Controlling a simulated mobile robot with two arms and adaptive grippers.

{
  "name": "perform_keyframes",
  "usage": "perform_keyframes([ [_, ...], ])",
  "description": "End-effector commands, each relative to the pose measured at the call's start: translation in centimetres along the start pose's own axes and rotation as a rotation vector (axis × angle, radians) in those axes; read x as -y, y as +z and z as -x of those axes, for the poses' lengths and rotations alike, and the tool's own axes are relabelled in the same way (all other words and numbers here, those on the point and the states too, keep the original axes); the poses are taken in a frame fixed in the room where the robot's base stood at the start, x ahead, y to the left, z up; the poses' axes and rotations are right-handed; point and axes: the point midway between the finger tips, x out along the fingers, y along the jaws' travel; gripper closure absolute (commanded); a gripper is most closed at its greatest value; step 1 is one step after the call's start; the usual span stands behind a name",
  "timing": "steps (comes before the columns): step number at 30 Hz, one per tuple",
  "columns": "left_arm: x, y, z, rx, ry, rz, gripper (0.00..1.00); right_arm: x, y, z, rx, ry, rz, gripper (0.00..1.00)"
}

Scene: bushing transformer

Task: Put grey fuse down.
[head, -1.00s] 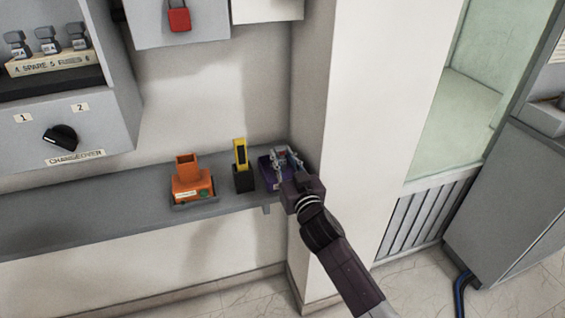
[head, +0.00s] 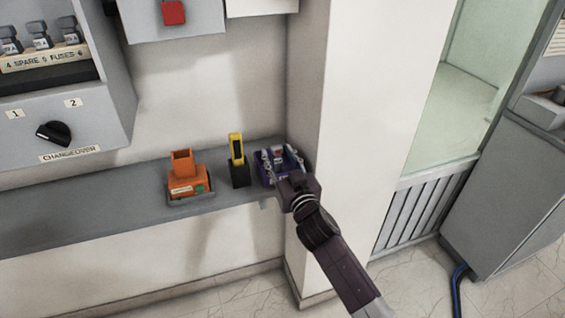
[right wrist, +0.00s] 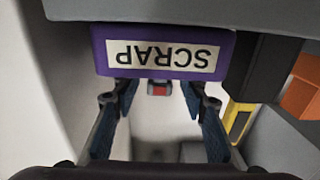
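A purple bin (head: 266,174) stands at the right end of the grey shelf. In the right wrist view the bin (right wrist: 165,72) appears upside down, labelled SCRAP. My right gripper (head: 282,158) is over the bin, its two fingers spread apart. In the right wrist view the gripper (right wrist: 161,92) is open, with a clear gap between the fingers. A small grey piece with a red part, seemingly the grey fuse (right wrist: 158,88), shows in that gap at the bin's rim, touching neither finger. Its lower part is hidden by the bin. My left gripper is out of view.
A yellow tool in a black holder (head: 238,165) stands just left of the bin. An orange device (head: 188,182) sits further left on the shelf (head: 90,215). A wall pillar (head: 310,110) closes in on the right. The shelf's left part is clear.

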Motion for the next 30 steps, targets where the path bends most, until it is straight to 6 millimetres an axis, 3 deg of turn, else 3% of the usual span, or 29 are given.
perform_keyframes([
  [5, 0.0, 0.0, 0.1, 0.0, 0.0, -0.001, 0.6, 0.0, -0.1, 1.7, -0.001, 0.0, 0.001, 0.6],
  [19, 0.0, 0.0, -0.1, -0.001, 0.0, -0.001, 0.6, -0.1, 0.0, 10.1, 0.0, 0.001, -0.001, 0.6],
  [24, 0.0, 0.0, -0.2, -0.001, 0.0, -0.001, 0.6, 0.0, -0.1, 11.6, -0.001, 0.001, 0.0, 0.6],
  [30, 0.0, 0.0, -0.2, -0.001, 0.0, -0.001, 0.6, 0.0, -0.1, 12.0, -0.001, 0.001, 0.0, 0.6],
])
